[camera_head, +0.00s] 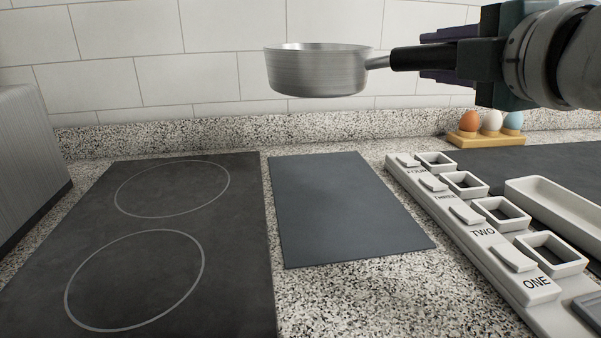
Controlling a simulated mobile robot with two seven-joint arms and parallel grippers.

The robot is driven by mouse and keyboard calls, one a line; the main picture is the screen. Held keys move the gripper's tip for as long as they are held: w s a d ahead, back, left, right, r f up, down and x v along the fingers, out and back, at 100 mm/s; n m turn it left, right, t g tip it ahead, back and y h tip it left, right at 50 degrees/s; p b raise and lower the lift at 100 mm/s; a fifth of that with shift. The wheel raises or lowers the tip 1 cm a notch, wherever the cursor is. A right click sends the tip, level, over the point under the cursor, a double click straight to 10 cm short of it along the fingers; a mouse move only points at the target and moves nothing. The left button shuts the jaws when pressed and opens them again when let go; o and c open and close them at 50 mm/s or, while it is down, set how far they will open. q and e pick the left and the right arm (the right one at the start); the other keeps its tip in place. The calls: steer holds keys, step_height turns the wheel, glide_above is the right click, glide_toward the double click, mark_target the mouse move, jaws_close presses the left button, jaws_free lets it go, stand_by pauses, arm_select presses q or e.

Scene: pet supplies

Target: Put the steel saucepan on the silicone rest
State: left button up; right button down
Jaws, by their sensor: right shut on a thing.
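The steel saucepan (318,72) is in the air, level, above the back of the counter. Its black handle (418,58) points right. My right gripper (440,57) comes in from the right and is shut on the handle. The silicone rest looks to be the flat dark grey mat (342,210) on the counter, below the pan; its surface is bare. The pan is clearly apart from the mat. My left gripper is not in view.
A black hob (150,262) with two ring marks lies left of the mat. A white labelled rack (480,238) with square openings stands to the right. Several eggs (491,122) sit in a wooden holder (486,139) at the back right. A grey metal box (28,150) stands far left.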

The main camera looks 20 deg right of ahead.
step_height(320, 180, down, 12)
steer(key=b, duration=0.4)
steer(key=shift+r, duration=0.1)
steer(key=shift+f+b, duration=1.1)
steer(key=shift+f, duration=1)
steer(key=c, duration=0.6)
jaws_free()
steer(key=shift+f, duration=0.15)
steer(key=v, duration=1)
steer(key=shift+s, duration=0.15)
steer(key=shift+v, duration=0.85)
